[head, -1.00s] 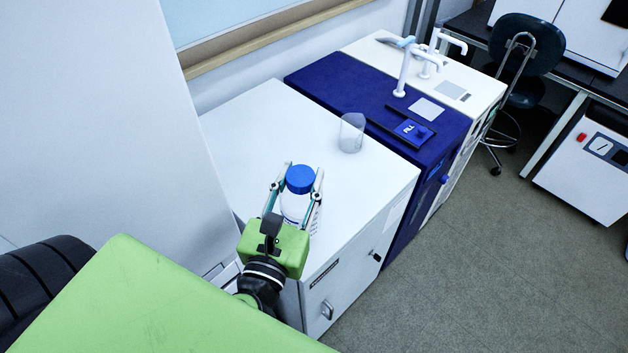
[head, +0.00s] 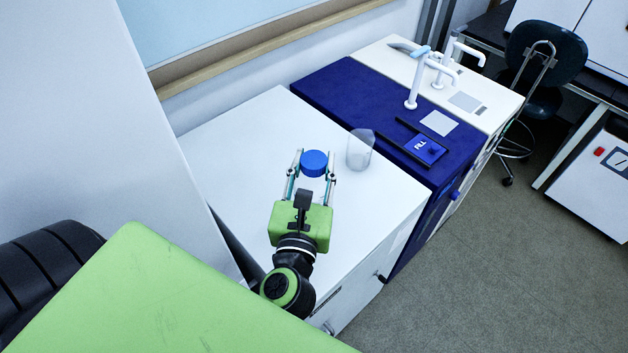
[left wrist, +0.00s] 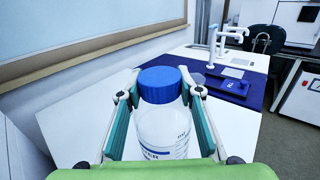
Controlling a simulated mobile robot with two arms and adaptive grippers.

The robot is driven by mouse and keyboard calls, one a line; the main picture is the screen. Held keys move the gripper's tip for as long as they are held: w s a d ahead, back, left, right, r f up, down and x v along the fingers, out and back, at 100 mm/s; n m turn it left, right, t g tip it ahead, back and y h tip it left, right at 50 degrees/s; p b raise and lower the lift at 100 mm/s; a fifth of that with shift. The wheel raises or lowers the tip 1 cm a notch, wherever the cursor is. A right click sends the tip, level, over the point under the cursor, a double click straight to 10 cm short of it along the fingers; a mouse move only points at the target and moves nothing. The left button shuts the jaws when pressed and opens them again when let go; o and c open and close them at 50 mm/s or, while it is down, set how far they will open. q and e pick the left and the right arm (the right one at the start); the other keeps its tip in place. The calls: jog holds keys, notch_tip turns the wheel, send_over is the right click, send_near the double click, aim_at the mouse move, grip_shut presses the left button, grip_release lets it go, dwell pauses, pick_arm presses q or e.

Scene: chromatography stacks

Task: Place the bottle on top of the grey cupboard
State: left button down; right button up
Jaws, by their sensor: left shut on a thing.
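The bottle is clear with a blue cap (head: 314,163) and dark printed marks on its side, which show in the left wrist view (left wrist: 163,128). My left gripper (head: 313,172) is shut on the bottle, with one finger on each side of it, and the bottle looks upright. It is over the white top of the cupboard (head: 240,135), whose front is light grey. The bottle's base is hidden behind the gripper, so I cannot tell whether it touches the top. My right gripper is not in view.
A clear beaker (head: 360,150) stands on the cupboard top, right of the bottle. A dark blue cabinet (head: 345,88) and a white unit with taps (head: 480,80) adjoin it behind. A tall pale panel (head: 100,130) rises on the left. The cupboard top left of the bottle is clear.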

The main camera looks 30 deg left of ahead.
pick_arm(q)
jog(key=shift+f+b, duration=0.45)
jog(key=shift+f, duration=1.45)
jog(key=shift+f, duration=0.15)
jog(key=c, duration=1.4)
grip_release()
jog(key=shift+c, duration=0.2)
